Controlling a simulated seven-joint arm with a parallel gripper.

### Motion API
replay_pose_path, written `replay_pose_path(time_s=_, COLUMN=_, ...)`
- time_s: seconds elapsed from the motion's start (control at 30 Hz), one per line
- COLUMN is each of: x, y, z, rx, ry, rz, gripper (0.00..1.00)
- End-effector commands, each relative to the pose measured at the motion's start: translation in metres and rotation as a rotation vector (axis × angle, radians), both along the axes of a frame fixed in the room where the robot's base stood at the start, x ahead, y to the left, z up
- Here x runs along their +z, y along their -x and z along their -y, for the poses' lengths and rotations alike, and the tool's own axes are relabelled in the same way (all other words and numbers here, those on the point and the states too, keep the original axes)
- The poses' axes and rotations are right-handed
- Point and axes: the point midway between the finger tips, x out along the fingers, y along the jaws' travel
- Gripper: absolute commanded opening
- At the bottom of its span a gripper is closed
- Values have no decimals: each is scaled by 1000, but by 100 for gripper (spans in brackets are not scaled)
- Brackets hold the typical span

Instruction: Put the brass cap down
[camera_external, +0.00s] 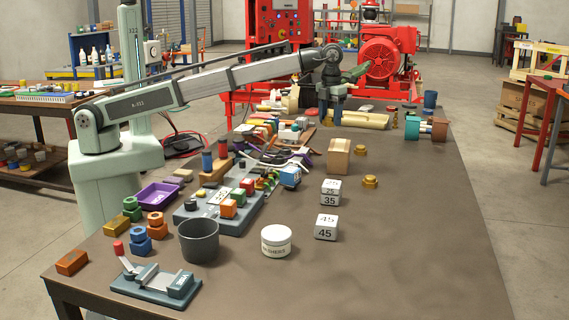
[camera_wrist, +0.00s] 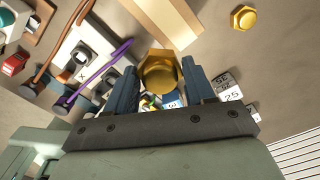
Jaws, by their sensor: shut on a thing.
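My gripper (camera_wrist: 160,88) is shut on a brass cap (camera_wrist: 158,72), a golden hexagonal piece pinched between the two blue-grey fingers in the wrist view. Another brass hex piece (camera_wrist: 243,18) lies on the table at the upper right of the wrist view. In the outside view two brass pieces lie on the table, one beside the tan block (camera_external: 361,151) and one nearer (camera_external: 370,182).
A tan block (camera_external: 339,156) and white blocks marked 35 (camera_external: 330,193) and 45 (camera_external: 326,227) stand mid-table. A cluttered board with cables (camera_external: 260,180) lies to the left. A grey cup (camera_external: 199,241) and white jar (camera_external: 276,242) stand nearer. The table's right side (camera_external: 430,230) is clear.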

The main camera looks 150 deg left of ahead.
Motion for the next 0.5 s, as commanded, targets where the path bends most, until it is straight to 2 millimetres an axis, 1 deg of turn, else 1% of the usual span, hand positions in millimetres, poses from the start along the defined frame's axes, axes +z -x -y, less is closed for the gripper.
replay_pose_path(time_s=0.03, x=8, y=5, z=-19, rx=20, ry=-1, rz=1, gripper=19)
replay_pose_path(time_s=0.1, x=16, y=9, z=-35, rx=40, ry=0, rz=1, gripper=19)
replay_pose_path(time_s=0.23, x=26, y=-1, z=-50, rx=63, ry=0, rz=0, gripper=19)
replay_pose_path(time_s=0.27, x=27, y=-3, z=-52, rx=72, ry=0, rz=0, gripper=19)
replay_pose_path(time_s=0.37, x=24, y=1, z=-45, rx=102, ry=0, rz=-1, gripper=19)
replay_pose_path(time_s=0.5, x=12, y=1, z=-45, rx=114, ry=0, rz=-1, gripper=19)
